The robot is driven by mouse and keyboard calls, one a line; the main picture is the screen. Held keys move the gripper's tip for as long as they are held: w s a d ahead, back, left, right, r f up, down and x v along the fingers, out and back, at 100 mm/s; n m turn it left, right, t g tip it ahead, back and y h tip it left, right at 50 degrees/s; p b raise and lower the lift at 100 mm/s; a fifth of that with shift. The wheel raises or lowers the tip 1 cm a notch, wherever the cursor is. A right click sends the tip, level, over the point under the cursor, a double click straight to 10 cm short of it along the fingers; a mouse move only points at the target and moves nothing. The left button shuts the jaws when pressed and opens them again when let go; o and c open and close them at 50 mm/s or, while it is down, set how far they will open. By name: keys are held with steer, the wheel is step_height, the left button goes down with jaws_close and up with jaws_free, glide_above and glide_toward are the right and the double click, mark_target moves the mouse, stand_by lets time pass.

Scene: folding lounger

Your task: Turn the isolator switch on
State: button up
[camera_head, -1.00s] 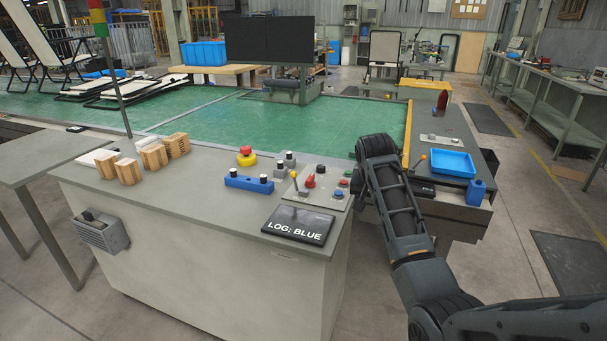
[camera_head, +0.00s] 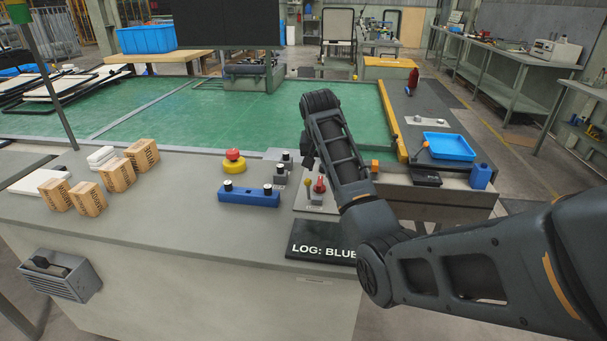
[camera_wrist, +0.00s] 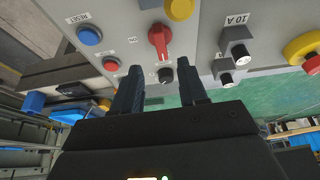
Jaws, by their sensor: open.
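A red rotary switch (camera_wrist: 160,40) with a raised handle sits on a light grey control panel in the wrist view, and I take it as the isolator switch. A small label beside it is too small to read surely. A black knob (camera_wrist: 166,74) shows between the fingertips. The red switch lies just past the fingertips, apart from them. My arm hides much of the panel.
Blue (camera_wrist: 89,36), red (camera_wrist: 111,64) and yellow (camera_wrist: 180,8) buttons flank the switch. A blue two-knob box (camera_head: 248,196), a red-and-yellow emergency stop (camera_head: 234,162) and wooden blocks (camera_head: 117,174) stand left on the counter. A black "LOG: BLUE" display (camera_head: 320,242) lies in front.

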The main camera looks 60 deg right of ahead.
mark_target(320, 181)
steer(key=x, duration=0.7)
steer(key=shift+w+d+f, duration=0.15)
steer(key=shift+w+f, duration=0.05)
steer(key=shift+f, duration=0.15)
steer(key=shift+c, duration=0.2)
jaws_close()
